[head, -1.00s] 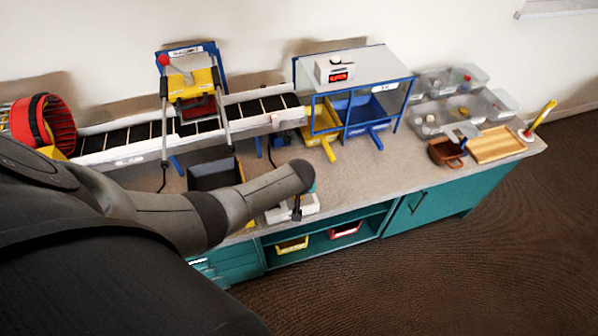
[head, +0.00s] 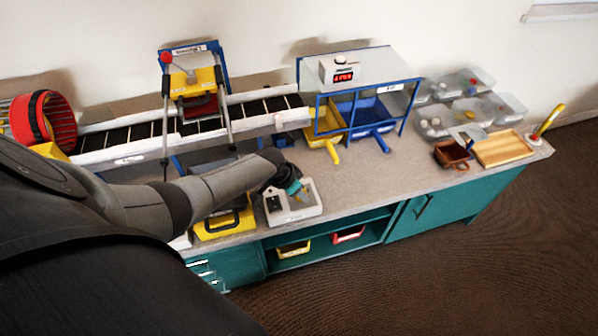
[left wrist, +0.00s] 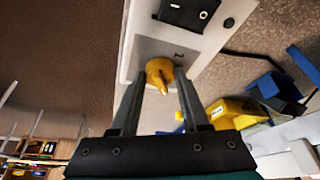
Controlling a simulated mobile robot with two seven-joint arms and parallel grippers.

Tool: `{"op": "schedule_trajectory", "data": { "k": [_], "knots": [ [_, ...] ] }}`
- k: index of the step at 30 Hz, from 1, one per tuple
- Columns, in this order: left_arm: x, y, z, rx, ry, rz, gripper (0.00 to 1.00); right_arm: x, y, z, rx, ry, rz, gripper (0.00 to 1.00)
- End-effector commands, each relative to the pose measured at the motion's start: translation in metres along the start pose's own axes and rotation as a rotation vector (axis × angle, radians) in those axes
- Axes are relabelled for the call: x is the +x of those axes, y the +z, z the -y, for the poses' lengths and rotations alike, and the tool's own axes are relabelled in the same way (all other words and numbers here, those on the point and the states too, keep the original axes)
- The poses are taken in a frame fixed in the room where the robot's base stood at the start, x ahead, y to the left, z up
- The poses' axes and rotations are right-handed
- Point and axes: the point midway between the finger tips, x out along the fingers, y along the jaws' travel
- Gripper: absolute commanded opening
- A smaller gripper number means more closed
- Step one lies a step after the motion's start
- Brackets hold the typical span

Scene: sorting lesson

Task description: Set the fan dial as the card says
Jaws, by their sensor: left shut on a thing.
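A white control box (head: 308,210) stands near the front edge of the bench. In the left wrist view its pale panel (left wrist: 207,45) carries a yellow pointer dial (left wrist: 160,71) and a black switch block (left wrist: 187,11). My left gripper (left wrist: 167,80) is shut on the dial, one finger on each side. The pointed end of the dial lies between the fingers. In the head view the gripper (head: 297,188) is over the box and hides part of its top. I cannot make out a readable card. My right gripper is in neither view.
A conveyor (head: 128,147) with a red drum (head: 44,117) runs along the wall behind my arm. A yellow bin (head: 221,227) sits left of the box. A blue-framed stand (head: 318,100) with bins and a red display (head: 343,76) is behind it. Clear trays (head: 433,121) are at the right.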

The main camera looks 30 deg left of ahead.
Motion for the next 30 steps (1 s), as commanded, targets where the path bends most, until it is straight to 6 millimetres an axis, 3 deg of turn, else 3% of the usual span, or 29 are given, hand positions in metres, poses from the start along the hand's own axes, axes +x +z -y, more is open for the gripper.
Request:
{"op": "schedule_trajectory", "data": {
  "k": [9, 26, 27, 30],
  "knots": [
    [0.003, 0.005, 0.000, 0.128, 0.054, 0.013, 0.00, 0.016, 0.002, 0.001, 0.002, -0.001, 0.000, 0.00],
    [0.002, 0.005, 0.000, 0.159, 0.066, 0.013, 0.00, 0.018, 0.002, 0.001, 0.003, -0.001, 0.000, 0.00],
    [0.002, 0.005, 0.000, 0.159, 0.066, 0.013, 0.47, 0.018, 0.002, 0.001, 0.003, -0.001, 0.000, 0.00],
    [0.001, 0.004, 0.000, 0.158, 0.066, 0.012, 0.58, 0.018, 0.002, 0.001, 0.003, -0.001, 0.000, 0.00]
  ]
}}
